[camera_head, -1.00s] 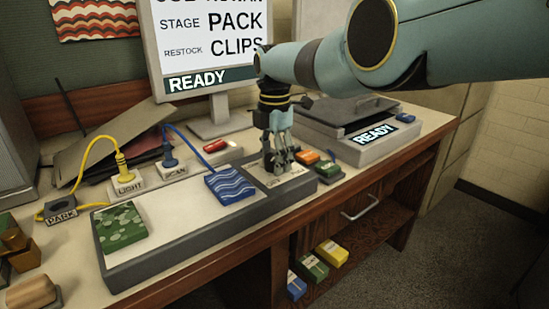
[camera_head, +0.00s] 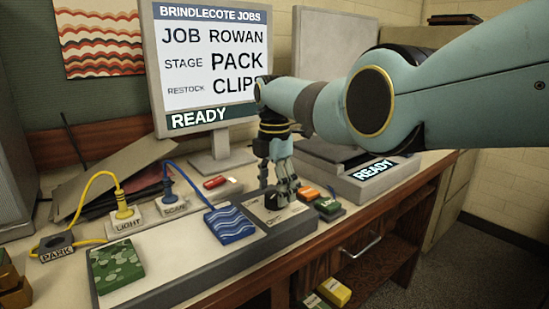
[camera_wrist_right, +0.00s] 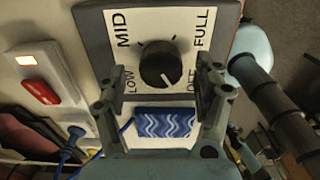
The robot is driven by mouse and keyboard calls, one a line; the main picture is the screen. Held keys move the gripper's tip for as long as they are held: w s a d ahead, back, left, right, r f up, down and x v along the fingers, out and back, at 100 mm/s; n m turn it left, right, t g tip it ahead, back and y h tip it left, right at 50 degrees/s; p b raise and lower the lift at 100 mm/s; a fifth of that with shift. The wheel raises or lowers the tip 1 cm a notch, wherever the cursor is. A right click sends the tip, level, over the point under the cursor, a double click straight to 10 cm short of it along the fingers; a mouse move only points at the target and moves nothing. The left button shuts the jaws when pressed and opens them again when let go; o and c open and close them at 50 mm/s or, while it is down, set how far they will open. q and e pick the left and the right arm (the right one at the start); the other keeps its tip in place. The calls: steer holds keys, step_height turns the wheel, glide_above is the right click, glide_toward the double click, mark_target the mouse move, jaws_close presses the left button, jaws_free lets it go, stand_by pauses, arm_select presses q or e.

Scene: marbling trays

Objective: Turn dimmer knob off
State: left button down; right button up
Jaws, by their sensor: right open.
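The dimmer knob (camera_wrist_right: 160,64) is black and round, on a white plate (camera_wrist_right: 190,22) marked LOW, MID, FULL and OFF in the right wrist view. Its exact pointer direction is hard to read. My right gripper (camera_wrist_right: 160,84) is open, with one finger on each side of the knob's lower part in that view; I cannot tell whether they touch it. My left gripper is out of view.
A blue wave-patterned block (camera_head: 231,224) lies left of the dimmer plate. A green block (camera_head: 117,264) is farther left. Orange (camera_head: 308,194) and green blocks sit close on the right. LIGHT (camera_head: 124,222) and SCAN plugs with cables stand behind. A READY device (camera_head: 374,172) is at right.

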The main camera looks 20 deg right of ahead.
mark_target(275, 194)
step_height(275, 194, up, 10)
stand_by(0.3)
stand_by(0.3)
